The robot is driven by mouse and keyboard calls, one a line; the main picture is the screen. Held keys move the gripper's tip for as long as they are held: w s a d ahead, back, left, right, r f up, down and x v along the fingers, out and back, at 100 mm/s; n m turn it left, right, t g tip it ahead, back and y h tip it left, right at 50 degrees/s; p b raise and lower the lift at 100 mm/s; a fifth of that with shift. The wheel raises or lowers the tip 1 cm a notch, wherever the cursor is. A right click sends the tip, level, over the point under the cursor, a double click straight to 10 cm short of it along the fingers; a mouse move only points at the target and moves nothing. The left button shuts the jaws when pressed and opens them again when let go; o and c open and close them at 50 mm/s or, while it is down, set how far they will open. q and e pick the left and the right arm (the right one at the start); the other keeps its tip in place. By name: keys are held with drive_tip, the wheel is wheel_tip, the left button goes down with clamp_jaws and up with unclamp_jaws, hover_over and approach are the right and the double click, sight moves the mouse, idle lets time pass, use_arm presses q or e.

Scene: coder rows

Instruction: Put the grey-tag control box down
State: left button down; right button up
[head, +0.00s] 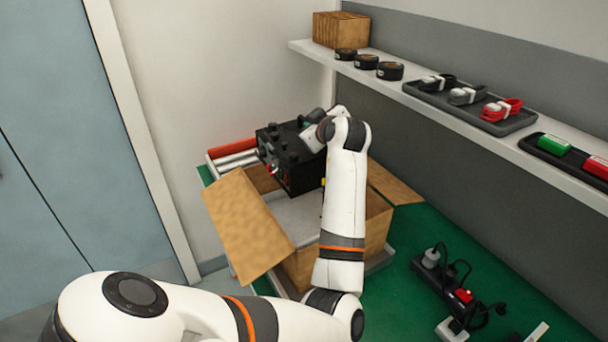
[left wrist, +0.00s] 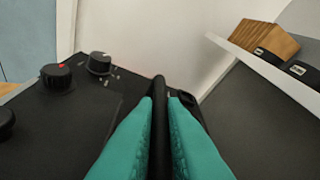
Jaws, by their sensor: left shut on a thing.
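The black control box (head: 288,150) is in the upper middle of the head view, with knobs on top and a small red part on its side. It is over the far part of an open cardboard box (head: 292,262), and I cannot tell whether it touches it. My left gripper (head: 306,127) is at its top. In the left wrist view the teal fingers (left wrist: 161,110) are shut on the black handle (left wrist: 159,90) of the control box (left wrist: 70,115). I cannot make out a grey tag. My right gripper is not in view.
A roller rack with a red bar (head: 232,148) is behind the carton. A power strip (head: 450,281) with plugs lies on the green table (head: 408,262).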

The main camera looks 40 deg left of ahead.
use_arm(q)
wheel_tip(320, 180, down, 12)
drive_tip(key=shift+f+p, duration=0.1)
drive_tip(key=shift+p, duration=1.1)
wheel_tip(320, 180, down, 5)
drive_tip(key=c, duration=1.7)
unclamp_jaws()
drive_tip(key=shift+d+f, duration=0.1)
drive_tip(key=shift+f, duration=0.25)
drive_tip(key=shift+o, duration=1)
drive_tip(key=shift+s+r, duration=0.1)
drive_tip(key=shift+s, duration=0.05)
